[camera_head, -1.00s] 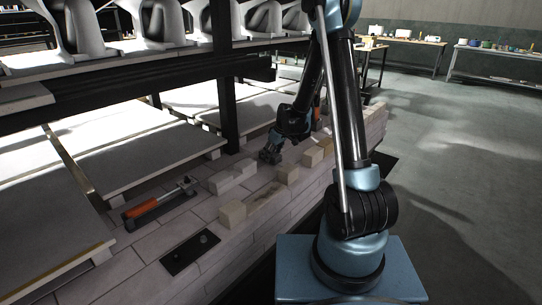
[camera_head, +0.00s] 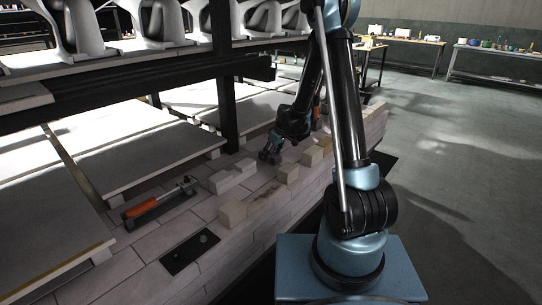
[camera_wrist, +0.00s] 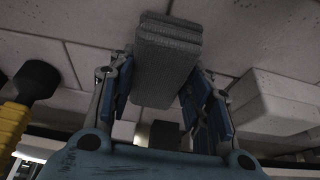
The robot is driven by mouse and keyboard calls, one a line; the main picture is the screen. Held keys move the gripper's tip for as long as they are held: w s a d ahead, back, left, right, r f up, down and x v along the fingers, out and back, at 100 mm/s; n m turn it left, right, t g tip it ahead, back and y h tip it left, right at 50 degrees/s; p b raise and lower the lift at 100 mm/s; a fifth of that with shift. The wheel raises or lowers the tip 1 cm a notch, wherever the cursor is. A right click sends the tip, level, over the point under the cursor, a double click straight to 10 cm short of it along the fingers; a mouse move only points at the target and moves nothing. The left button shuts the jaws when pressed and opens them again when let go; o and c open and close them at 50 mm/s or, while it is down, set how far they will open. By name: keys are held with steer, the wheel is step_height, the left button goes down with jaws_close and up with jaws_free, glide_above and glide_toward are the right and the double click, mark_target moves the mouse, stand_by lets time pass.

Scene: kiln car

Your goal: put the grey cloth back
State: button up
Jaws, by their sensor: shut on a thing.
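The grey cloth (camera_wrist: 168,60) is a folded, ribbed bundle in the wrist view. It sits between the two blue-padded fingers of my gripper (camera_wrist: 165,92), which is shut on it. Pale brickwork lies behind the cloth in that view. In the head view my gripper (camera_head: 270,157) is low over the brick ledge (camera_head: 135,262), between pale blocks. The cloth is too small or hidden to make out there. I cannot tell whether the cloth touches the bricks.
Pale blocks (camera_head: 232,212) stand along the ledge. An orange-handled tool (camera_head: 150,207) and a dark plate (camera_head: 190,252) lie toward the near left. A black post (camera_head: 228,110) rises behind my gripper. A yellow-handled, black-headed tool (camera_wrist: 36,82) and a white block (camera_wrist: 270,103) flank the fingers.

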steer(key=shift+f, duration=0.35)
stand_by(0.3)
steer(key=o, duration=1.4)
steer(key=shift+v, duration=4)
steer(key=v, duration=1.2)
